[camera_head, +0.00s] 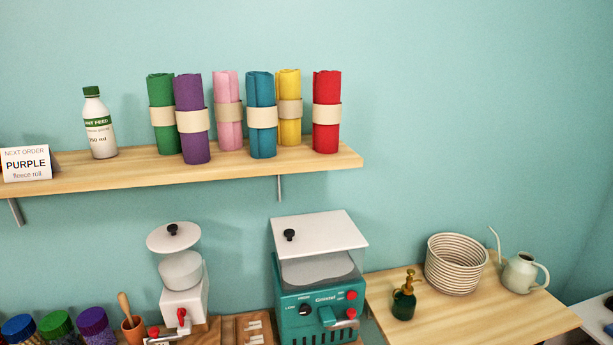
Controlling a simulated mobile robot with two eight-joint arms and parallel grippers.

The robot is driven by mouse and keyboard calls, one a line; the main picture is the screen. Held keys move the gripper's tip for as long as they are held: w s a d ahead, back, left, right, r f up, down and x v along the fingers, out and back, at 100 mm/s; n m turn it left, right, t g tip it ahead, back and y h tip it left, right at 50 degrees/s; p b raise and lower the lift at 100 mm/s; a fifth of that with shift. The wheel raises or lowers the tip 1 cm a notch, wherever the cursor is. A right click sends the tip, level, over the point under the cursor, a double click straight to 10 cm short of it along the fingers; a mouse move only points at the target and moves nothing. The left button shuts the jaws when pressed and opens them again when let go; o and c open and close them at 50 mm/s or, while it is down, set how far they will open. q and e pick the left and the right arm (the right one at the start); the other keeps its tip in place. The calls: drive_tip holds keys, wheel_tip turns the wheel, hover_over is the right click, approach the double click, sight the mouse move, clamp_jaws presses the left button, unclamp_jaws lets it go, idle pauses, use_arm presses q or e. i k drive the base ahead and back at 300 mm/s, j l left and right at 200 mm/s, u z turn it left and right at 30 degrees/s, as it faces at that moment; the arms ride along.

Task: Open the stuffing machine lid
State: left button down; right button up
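Two machines with lids stand below the shelf, and no readable label says which is the stuffing machine. The teal machine (318,312) has dials and red knobs on its front. Its square white lid (325,236) with a black knob sits above the body, and a grey-white opening (318,269) shows beneath its front edge. The smaller white machine (184,300) has a round white lid (174,237) with a black knob, apparently raised above its bowl (180,269). Neither of my grippers is in view.
A wooden shelf (240,169) above holds several fabric rolls, a white bottle (98,123) and an order card (26,164). Jars (57,327) stand at lower left. A wooden table (465,314) at right holds a basket (456,264), a watering can (521,273) and a green spray bottle (404,299).

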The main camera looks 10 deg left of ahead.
sight(303, 235)
drive_tip(key=i+l+u, duration=0.1)
drive_tip(key=u, duration=0.4)
drive_tip(key=l+u, duration=0.2)
drive_tip(key=u, duration=0.25)
drive_tip(key=l+u, duration=0.2)
drive_tip(key=u, duration=0.3)
drive_tip(key=l+u, duration=0.35)
drive_tip(key=l, duration=0.15)
drive_tip(key=k+l+u, duration=0.15)
drive_tip(key=l+u, duration=0.2)
drive_tip(key=l, duration=0.15)
drive_tip(key=k+l, duration=0.1)
drive_tip(key=l, duration=0.25)
drive_tip(key=k+l+u, duration=0.1)
drive_tip(key=l, duration=0.25)
drive_tip(key=k+l, duration=0.1)
drive_tip(key=l, duration=0.25)
drive_tip(key=i+l+u, duration=0.1)
